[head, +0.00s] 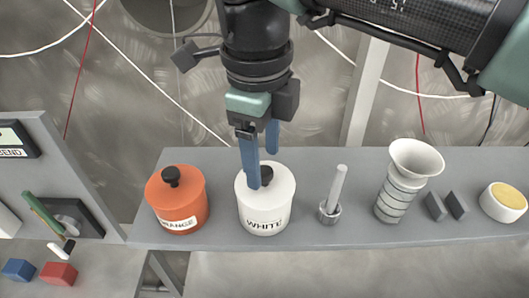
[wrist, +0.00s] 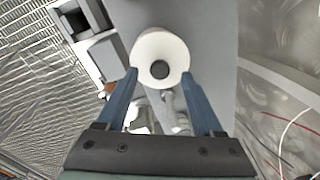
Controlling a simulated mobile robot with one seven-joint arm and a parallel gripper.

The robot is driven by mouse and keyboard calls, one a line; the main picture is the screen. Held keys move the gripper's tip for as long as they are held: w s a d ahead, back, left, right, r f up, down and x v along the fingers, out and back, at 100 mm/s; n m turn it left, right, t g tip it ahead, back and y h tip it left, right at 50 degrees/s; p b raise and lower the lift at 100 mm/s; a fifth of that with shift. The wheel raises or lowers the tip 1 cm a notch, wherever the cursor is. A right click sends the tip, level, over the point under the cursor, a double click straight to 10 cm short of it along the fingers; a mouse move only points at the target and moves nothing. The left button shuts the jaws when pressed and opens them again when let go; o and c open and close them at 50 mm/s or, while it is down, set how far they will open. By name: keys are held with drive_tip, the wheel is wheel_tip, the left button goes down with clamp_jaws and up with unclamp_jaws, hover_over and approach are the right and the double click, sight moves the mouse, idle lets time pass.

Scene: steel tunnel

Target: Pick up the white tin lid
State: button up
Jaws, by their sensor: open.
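The white tin (head: 264,218), labelled "WHITE", stands upright on a grey shelf. Its white lid (head: 284,177) is on top and has a black knob (head: 267,175). My gripper (head: 263,168) points down over the lid with its two blue fingers apart and empty. In the head view one finger passes in front of the knob and partly hides it. In the wrist view the round lid (wrist: 160,45) and its dark knob (wrist: 160,69) lie between and slightly beyond the fingertips (wrist: 159,75). I cannot tell whether a finger touches the lid.
An orange tin (head: 178,205) with a black knob stands close on the left.

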sight(265, 170)
wheel_tip(265, 170, down, 3)
drive_tip(key=shift+w+d+f+b, duration=0.1)
drive_tip(key=shift+b, duration=0.55)
clamp_jaws()
